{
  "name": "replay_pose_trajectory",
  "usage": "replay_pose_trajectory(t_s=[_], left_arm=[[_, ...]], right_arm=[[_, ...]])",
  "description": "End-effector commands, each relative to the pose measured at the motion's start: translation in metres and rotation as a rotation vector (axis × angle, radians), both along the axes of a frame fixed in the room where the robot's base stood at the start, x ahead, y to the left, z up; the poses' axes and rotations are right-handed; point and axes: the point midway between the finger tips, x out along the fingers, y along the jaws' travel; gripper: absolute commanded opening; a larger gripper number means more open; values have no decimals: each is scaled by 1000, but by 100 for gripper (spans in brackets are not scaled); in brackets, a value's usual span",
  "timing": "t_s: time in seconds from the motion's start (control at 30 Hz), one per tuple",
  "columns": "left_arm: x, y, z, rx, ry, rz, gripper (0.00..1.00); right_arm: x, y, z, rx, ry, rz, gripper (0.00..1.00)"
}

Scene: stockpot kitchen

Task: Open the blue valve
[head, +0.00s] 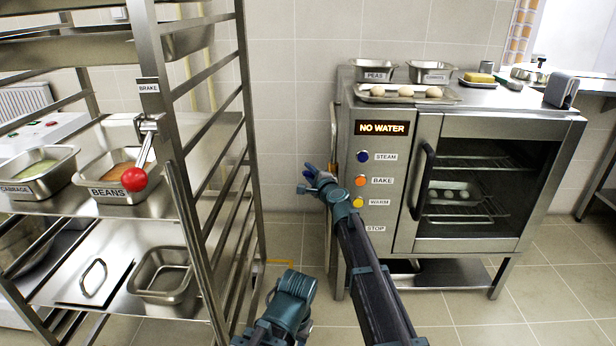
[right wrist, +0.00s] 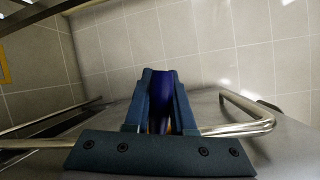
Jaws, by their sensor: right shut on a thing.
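The blue valve handle (head: 307,171) is beside the left side of the steel oven, low down. My right gripper (head: 313,174) reaches it from below and is shut on it. In the right wrist view the blue handle (right wrist: 162,92) lies between the two fingers of my right gripper (right wrist: 162,78). The fingers hide part of the handle, so its exact angle is hard to tell.
The oven (head: 430,125) shows a lit "NO WATER" sign (head: 383,128). A bent metal pipe (right wrist: 240,127) runs close to my right gripper. A steel rack (head: 190,200) with pans and a red-knobbed brake lever (head: 134,179) stands left.

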Motion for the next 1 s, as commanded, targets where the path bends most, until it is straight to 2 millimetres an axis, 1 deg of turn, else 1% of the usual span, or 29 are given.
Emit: replay_pose_trajectory(t_s=[0.2, 0.5, 0.73, 1.0], left_arm=[[0, 0, -3, 0, 0, 1, 50], [0, 0, -5, 0, 0, 1, 50], [0, 0, -6, 0, 0, 1, 50], [0, 0, -6, 0, 0, 1, 50]], right_arm=[[0, -5, 12, 158, 0, -1, 0], [-1, -10, 23, 307, 0, -1, 0], [0, -11, 27, 353, 0, -1, 0], [-1, -12, 28, 361, 0, -1, 0]])
